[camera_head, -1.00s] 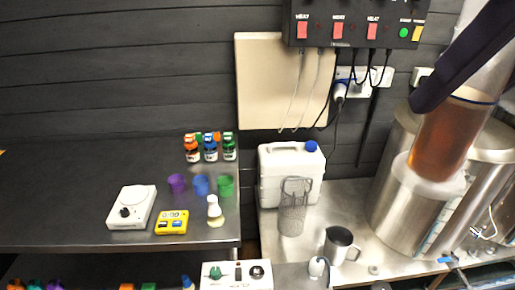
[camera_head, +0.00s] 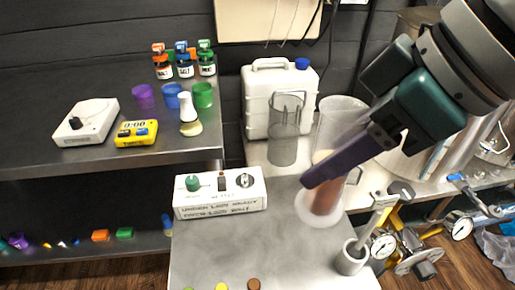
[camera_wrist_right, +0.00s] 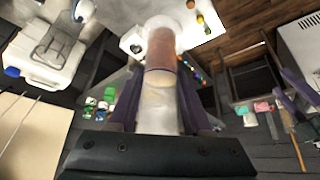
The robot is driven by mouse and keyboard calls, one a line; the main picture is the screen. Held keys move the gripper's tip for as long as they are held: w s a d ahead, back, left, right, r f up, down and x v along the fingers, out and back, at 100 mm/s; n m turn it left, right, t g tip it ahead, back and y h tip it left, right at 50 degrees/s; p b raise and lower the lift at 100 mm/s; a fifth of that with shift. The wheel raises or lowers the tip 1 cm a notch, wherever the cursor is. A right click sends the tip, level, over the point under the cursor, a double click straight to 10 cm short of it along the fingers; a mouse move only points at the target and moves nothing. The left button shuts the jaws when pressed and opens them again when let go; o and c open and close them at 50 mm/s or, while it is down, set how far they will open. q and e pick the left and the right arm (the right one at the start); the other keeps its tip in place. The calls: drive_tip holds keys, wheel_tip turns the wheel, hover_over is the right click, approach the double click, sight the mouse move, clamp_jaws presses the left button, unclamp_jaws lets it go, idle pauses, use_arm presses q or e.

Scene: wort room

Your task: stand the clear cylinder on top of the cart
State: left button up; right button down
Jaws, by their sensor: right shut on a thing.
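The clear cylinder (camera_head: 340,112) holds amber liquid with a pale layer above and has a wide round foot. My right gripper (camera_head: 335,165) is shut on it, with purple fingers around its middle. The cylinder leans slightly, with its foot over the right part of the grey metal cart top (camera_head: 270,245). I cannot tell whether the foot touches the cart. In the wrist view the cylinder (camera_wrist_right: 160,50) runs between the purple fingers (camera_wrist_right: 155,100). My left gripper is out of view.
A white control box (camera_head: 220,205) stands at the cart's back left, and a grey cup with a handle (camera_head: 352,258) at its right edge. Small coloured discs (camera_head: 222,287) lie at the front. A mesh basket (camera_head: 285,145) and white jug (camera_head: 265,100) stand behind. The cart's middle is clear.

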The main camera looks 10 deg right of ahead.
drive_tip(key=shift+f+b, duration=2.15)
drive_tip(key=shift+f, duration=7.75)
drive_tip(key=shift+f, duration=0.1)
drive_tip(key=shift+c, duration=1.7)
unclamp_jaws()
